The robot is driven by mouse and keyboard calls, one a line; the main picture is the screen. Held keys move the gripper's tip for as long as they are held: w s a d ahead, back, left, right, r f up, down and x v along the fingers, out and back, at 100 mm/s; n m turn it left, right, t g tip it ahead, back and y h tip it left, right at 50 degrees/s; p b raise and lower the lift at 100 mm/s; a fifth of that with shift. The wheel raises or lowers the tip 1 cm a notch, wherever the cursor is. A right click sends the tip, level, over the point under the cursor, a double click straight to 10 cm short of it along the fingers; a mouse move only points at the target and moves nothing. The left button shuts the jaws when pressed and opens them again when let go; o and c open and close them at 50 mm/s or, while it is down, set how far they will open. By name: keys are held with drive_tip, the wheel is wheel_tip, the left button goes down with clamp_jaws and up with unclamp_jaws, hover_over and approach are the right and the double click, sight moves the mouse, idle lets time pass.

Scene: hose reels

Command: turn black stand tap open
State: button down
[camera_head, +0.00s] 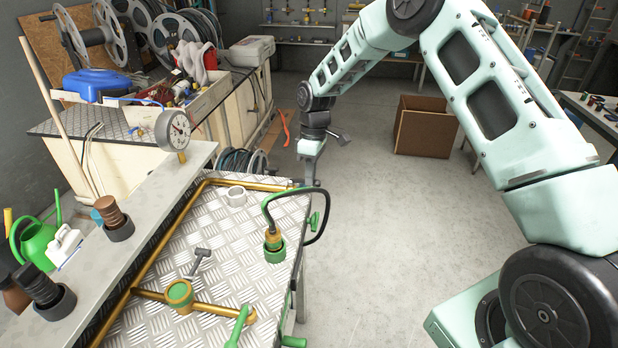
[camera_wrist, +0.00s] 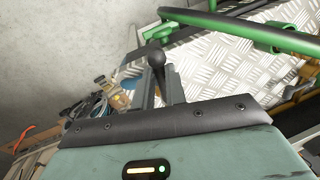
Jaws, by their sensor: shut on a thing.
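In the wrist view, a black lever with a round knob (camera_wrist: 156,61) stands between the fingers of my gripper (camera_wrist: 160,85). It appears to be the handle of the black stand tap. My gripper is shut on it. In the head view, my gripper (camera_head: 309,172) points down at the far right corner of the workbench, beside the end of the brass pipe. The tap's body is hidden there behind my gripper, and I cannot tell how far the handle is turned.
The metal-topped workbench (camera_head: 215,220) carries brass pipes, a dark T-shaped handle (camera_head: 199,261) and a green-based fitting (camera_head: 274,248) with a looped hose. A cardboard box (camera_head: 425,126) stands on the floor; the floor between is clear.

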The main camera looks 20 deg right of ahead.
drive_tip(key=shift+w+d+n, duration=0.2)
drive_tip(key=shift+d+n, duration=0.05)
drive_tip(key=shift+n, duration=0.45)
drive_tip(key=shift+w+d, duration=0.1)
drive_tip(key=c, duration=1.4)
unclamp_jaws()
drive_tip(key=shift+c, duration=0.2)
drive_tip(key=shift+r, duration=0.1)
wheel_tip(320, 180, up, 17)
drive_tip(key=w+d+b, duration=0.1)
drive_tip(key=w+b, duration=0.2)
drive_tip(key=shift+d, duration=0.35)
drive_tip(key=shift+s+a, duration=0.1)
